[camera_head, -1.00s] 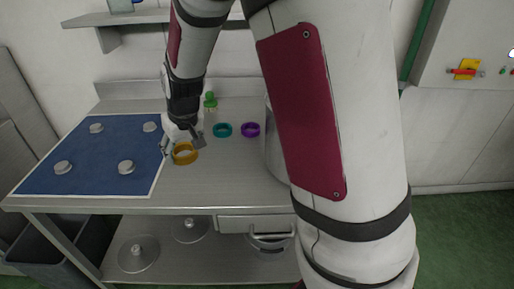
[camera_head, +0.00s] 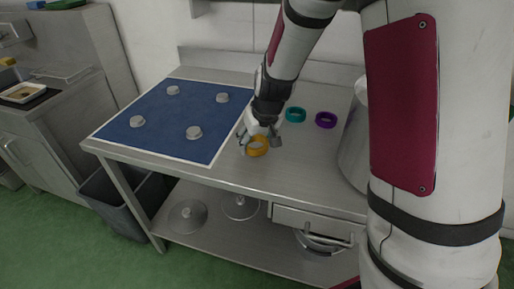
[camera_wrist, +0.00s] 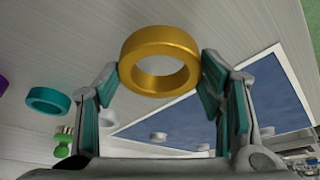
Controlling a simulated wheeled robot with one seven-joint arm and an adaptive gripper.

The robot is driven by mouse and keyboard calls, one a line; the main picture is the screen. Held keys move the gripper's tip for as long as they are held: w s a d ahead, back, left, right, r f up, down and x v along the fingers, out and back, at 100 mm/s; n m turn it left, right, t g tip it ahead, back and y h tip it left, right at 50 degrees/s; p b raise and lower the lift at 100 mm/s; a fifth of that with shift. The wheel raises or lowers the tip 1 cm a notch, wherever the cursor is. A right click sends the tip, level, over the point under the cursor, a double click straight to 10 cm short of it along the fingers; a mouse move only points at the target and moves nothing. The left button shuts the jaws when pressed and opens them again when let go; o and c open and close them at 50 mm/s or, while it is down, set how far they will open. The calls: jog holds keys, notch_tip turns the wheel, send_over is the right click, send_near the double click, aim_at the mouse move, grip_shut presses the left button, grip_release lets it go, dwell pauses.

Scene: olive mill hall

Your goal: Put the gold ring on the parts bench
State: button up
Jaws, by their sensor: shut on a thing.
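The gold ring (camera_head: 257,152) is at the front middle of a steel bench (camera_head: 307,158), just right of a blue mat. My gripper (camera_head: 259,140) reaches down to it with one finger on each side. In the wrist view the gold ring (camera_wrist: 160,40) sits between the fingertips of my gripper (camera_wrist: 160,70), which are shut on its outside. Whether the ring touches the bench top or hangs slightly above it, I cannot tell. No label shows which surface is the parts bench.
The blue mat (camera_head: 165,120) bears several grey round knobs. A teal ring (camera_head: 295,115) and a purple ring (camera_head: 326,120) lie behind and right of the gold ring. A metal pot (camera_head: 354,150) stands at right. Another counter (camera_head: 75,90) is at far left, a dark bin (camera_head: 120,205) between.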

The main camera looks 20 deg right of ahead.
aim_at(256, 149)
jog(key=shift+f, duration=1.45)
jog(key=shift+f+b, duration=0.2)
jog(key=shift+b, duration=0.15)
jog(key=o, duration=1.3)
jog(key=shift+c, duration=0.2)
jog(key=shift+r, duration=0.1)
jog(key=s+r+p, duration=0.3)
jog(key=s+r, duration=1.3)
jog(key=r, duration=0.3)
jog(key=s+r+g, duration=0.1)
jog(key=s+r, duration=0.2)
jog(key=s, duration=1.3)
jog(key=shift+d+m, duration=0.15)
jog(key=shift+m, duration=0.25)
